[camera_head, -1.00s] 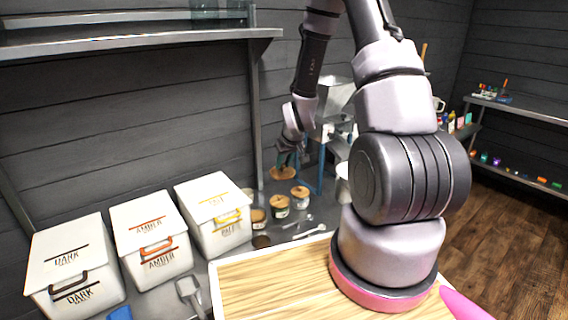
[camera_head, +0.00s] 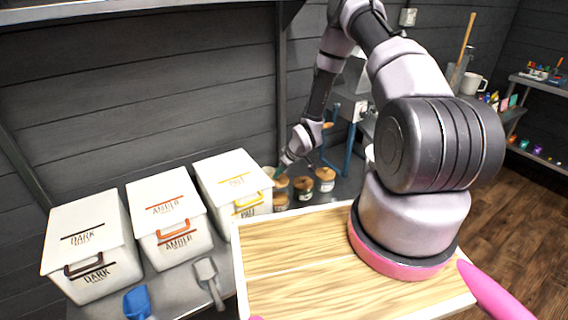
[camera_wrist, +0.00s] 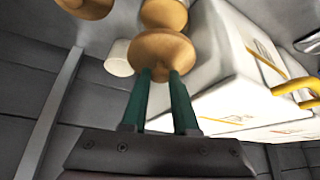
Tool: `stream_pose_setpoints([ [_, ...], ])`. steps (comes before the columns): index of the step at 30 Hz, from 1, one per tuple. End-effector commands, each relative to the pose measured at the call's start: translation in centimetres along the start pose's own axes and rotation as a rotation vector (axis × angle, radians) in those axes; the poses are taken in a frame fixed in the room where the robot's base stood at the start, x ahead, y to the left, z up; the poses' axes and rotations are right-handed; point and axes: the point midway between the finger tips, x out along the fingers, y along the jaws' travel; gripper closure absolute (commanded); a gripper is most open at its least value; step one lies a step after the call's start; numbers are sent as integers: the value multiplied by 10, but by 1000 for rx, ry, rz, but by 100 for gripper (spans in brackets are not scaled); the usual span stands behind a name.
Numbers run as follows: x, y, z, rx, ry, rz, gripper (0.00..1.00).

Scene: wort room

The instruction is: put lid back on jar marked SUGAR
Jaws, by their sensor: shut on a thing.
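My gripper (camera_wrist: 160,77) is shut on the knob of a round wooden lid (camera_wrist: 161,46), which shows in the wrist view between and beyond the green fingertips. In the head view my gripper (camera_head: 279,172) is low beside the rightmost white bin, over the left end of a small group of jars. A left jar (camera_head: 280,196), a middle jar (camera_head: 303,189) and a right jar (camera_head: 325,180) have brown tops. Their labels are too small to read, so I cannot tell which is marked SUGAR. The held lid is hard to separate from the jars there.
White bins marked DARK (camera_head: 86,245), AMBER (camera_head: 168,222) and a third with a yellow handle (camera_head: 232,183) stand left of the jars. A grey scoop (camera_head: 208,279) and a blue scoop (camera_head: 138,302) lie in front. A wooden board (camera_head: 290,262) fills the foreground.

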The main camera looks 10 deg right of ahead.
Motion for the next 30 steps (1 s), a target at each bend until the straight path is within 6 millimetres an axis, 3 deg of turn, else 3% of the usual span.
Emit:
stream_pose_setpoints([
  [19,46,-1,26,-2,-1,-2,100],
  [30,56,0,32,-2,0,-1,100],
])
